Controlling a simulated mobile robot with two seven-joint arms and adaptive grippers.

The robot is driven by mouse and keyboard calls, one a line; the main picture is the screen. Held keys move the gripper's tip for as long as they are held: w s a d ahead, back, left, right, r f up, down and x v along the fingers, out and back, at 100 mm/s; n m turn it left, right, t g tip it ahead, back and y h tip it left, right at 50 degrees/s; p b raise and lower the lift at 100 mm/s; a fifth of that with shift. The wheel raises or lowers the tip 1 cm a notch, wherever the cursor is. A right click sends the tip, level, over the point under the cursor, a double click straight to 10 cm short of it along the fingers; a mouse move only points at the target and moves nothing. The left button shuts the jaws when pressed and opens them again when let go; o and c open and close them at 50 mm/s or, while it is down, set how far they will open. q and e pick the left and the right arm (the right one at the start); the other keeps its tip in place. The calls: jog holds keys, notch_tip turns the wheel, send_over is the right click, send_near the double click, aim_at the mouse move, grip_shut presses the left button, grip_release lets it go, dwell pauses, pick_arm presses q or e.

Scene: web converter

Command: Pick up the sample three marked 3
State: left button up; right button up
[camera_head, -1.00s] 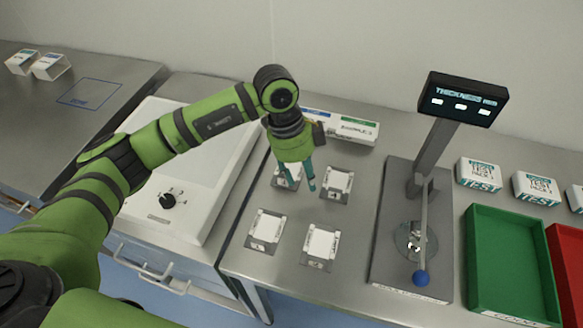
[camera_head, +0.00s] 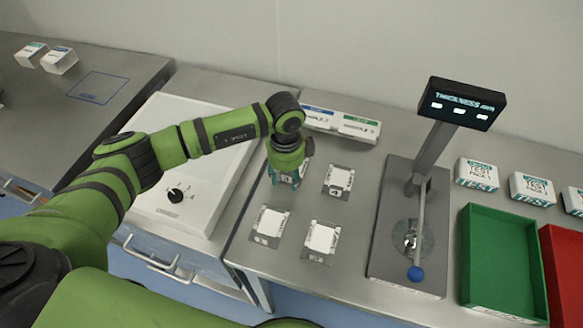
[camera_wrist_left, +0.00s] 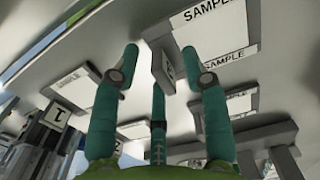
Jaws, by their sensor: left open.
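Several white square samples on grey holders lie on the metal table in the head view: one at the back right (camera_head: 339,178), one at the front left (camera_head: 270,222) and one at the front right (camera_head: 321,239). Another is at the back left, mostly hidden under my left gripper (camera_head: 286,178). Their numbers are too small to read there, so I cannot tell which is marked 3. In the left wrist view, the gripper (camera_wrist_left: 160,58) is open. A small grey tag (camera_wrist_left: 163,68) with an unclear mark appears between its fingers. My right gripper is not in view.
A thickness gauge (camera_head: 409,250) with a blue-knobbed lever stands right of the samples. A green tray (camera_head: 497,262) and a red tray (camera_head: 566,262) lie further right. White boxes (camera_head: 357,128) stand behind the samples; a white machine (camera_head: 150,207) is left.

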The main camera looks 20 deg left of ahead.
pick_arm(q)
grip_shut()
jog(key=shift+r, duration=0.2)
